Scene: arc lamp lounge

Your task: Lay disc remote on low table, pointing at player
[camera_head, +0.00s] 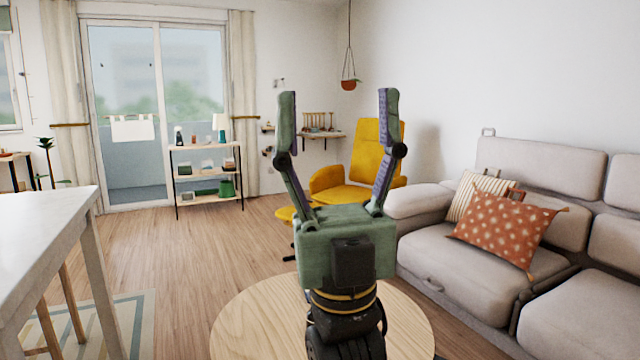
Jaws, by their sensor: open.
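My gripper (337,96) is green and stands upright in the middle of the view, its two fingers wide apart with nothing between them. A round, pale wooden table (245,325) lies below and behind it, at the bottom of the picture. The bare part of its top that shows is clear; my arm hides the middle. I cannot make out a disc remote or a player in this view.
A grey sofa (465,285) with a rust dotted cushion (505,230) and a striped cushion (478,193) stands at right. A yellow armchair (375,150) is behind my gripper. A white table (45,235) stands at left. A shelf unit (205,168) stands by the glass door. Open wooden floor lies left of centre.

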